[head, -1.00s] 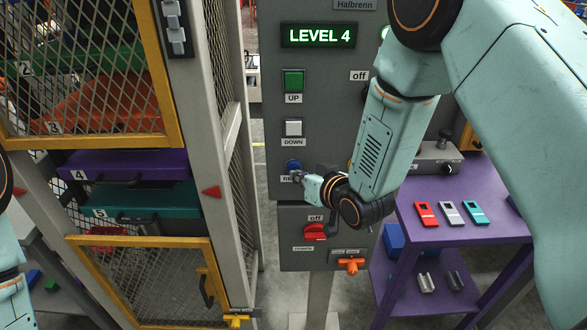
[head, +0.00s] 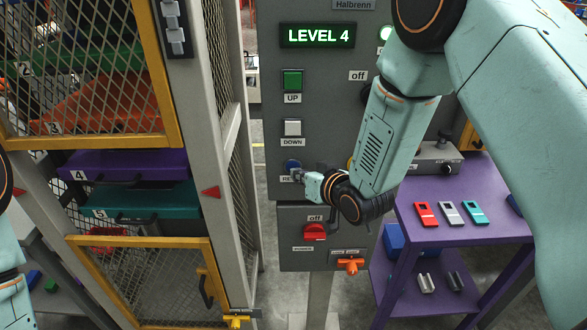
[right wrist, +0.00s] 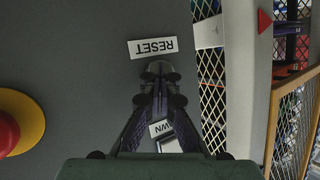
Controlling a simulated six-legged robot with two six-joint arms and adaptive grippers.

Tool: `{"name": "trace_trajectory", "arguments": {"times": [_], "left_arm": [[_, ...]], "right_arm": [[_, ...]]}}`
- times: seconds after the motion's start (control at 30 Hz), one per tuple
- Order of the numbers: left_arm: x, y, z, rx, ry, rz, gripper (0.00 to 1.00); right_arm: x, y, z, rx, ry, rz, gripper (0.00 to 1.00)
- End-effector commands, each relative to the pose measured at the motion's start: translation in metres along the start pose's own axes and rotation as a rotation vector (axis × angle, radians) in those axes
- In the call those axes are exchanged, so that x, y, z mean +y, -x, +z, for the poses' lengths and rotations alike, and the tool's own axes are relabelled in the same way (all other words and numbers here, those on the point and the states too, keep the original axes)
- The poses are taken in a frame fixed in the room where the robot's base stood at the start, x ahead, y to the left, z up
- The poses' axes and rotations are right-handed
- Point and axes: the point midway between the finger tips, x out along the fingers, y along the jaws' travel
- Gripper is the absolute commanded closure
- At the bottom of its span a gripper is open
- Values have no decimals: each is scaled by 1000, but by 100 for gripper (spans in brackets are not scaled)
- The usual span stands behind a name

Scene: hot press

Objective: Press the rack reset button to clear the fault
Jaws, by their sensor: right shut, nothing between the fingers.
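The blue reset button (head: 292,164) is on the grey control panel (head: 330,130), below the DOWN button and above a partly covered label. My right gripper (head: 297,175) is shut and empty, its tips at the button's lower edge in the head view; I cannot tell whether they touch it. In the right wrist view the shut fingertips (right wrist: 160,72) lie just beside the upside-down RESET label (right wrist: 153,47), and the button itself does not show. Part of my left arm shows at the left edge; its gripper is out of view.
A green UP button (head: 293,80) and white DOWN button (head: 293,128) are above. A red switch (head: 315,232) and orange handle (head: 351,265) are below. The mesh-sided rack (head: 228,160) stands left, a purple table (head: 455,235) right. A red knob (right wrist: 8,132) shows in the wrist view.

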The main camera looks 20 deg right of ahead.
Motion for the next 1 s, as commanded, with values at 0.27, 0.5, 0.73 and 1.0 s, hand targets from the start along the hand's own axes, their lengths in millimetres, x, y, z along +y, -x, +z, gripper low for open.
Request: {"name": "trace_trajectory", "arguments": {"times": [0.27, 0.5, 0.73, 1.0], "left_arm": [[0, 2, 0, 0, 0, 0, 100], [0, 3, 0, 0, 0, 0, 100], [0, 6, 0, 0, 0, 0, 100], [0, 9, 0, 0, 0, 0, 100]], "right_arm": [[-4, 5, 0, 5, 0, 1, 100], [-6, 7, 2, 2, 0, 0, 100], [-14, 23, 11, 0, 0, 0, 100], [-24, 41, 21, -1, 1, 0, 100]]}}
